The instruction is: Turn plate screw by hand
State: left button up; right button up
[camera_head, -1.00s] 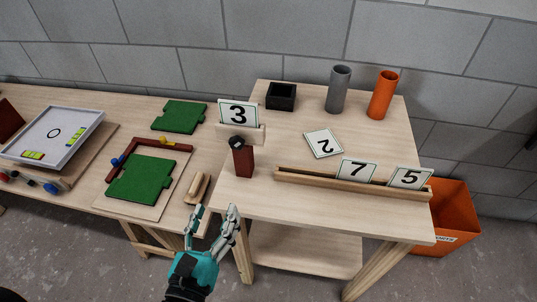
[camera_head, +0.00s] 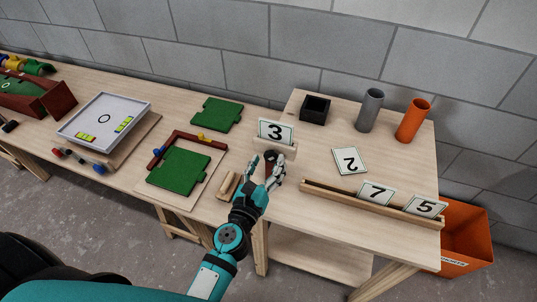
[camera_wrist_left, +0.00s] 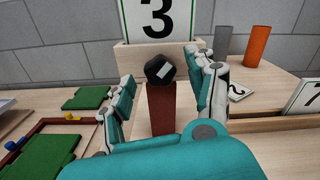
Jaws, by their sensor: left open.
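A black faceted knob with a pale mark (camera_wrist_left: 160,69) sits on top of an upright dark red post (camera_wrist_left: 162,110). The post stands in front of the card with the number 3 (camera_head: 276,131) in its wooden holder. My left gripper (camera_head: 266,163) is open at the post. In the left wrist view its fingers stand to the left and right of the knob, with visible gaps on both sides. In the head view the fingers partly hide the knob and post. My right gripper is not in view.
A long wooden rack (camera_head: 341,198) holds the 7 and 5 cards. A card with a 2 (camera_head: 350,161) lies flat. A black box (camera_head: 315,109), grey tube (camera_head: 369,111) and orange tube (camera_head: 412,120) stand behind. Green boards (camera_head: 180,172) lie on the left table.

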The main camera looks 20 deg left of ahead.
pick_arm(q)
jog(key=shift+w, duration=0.7)
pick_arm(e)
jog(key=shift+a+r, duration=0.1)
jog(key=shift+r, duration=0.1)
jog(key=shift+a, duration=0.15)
pick_arm(q)
jog(key=shift+c, duration=1.5)
jog(key=c, duration=0.8)
jog(key=shift+c, duration=0.2)
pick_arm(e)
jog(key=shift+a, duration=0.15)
